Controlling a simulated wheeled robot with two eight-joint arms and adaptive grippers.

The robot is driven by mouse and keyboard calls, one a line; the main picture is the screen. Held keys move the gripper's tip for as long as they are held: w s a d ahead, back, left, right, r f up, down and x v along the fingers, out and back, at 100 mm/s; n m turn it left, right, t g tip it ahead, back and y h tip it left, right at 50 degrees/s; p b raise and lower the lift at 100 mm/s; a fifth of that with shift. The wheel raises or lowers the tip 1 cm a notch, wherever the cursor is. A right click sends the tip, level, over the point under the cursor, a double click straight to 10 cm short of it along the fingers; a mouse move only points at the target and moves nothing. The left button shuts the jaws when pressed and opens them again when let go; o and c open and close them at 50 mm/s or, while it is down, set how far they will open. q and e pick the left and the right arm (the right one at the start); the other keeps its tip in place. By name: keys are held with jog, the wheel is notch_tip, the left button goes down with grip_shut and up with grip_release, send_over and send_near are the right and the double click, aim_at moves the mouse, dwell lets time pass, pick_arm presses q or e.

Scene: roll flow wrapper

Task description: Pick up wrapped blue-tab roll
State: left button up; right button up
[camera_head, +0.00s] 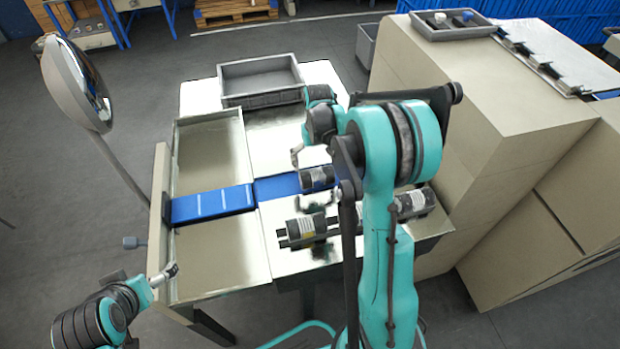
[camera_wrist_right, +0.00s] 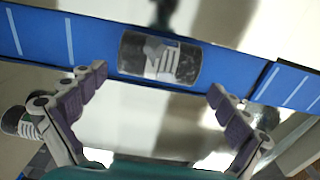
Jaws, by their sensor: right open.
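A dark roll with a white printed label (camera_head: 317,178) lies on the blue belt strip (camera_head: 213,204) on the bench.
Another labelled roll (camera_head: 306,226) sits on a dark rack on the near side, and one (camera_head: 412,204) lies farther right. A grey bin (camera_head: 259,98) stands at the bench's back. A round mirror (camera_head: 77,83) rises at left. A large beige machine (camera_head: 520,120) stands at right.

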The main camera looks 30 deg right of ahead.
aim_at(317, 171)
notch_tip(317, 171, down, 6)
jog(key=b, duration=0.2)
jog(key=shift+b, duration=0.3)
jog(key=shift+s+r, duration=0.1)
jog(key=c, duration=1.1)
jog(key=shift+r, duration=0.1)
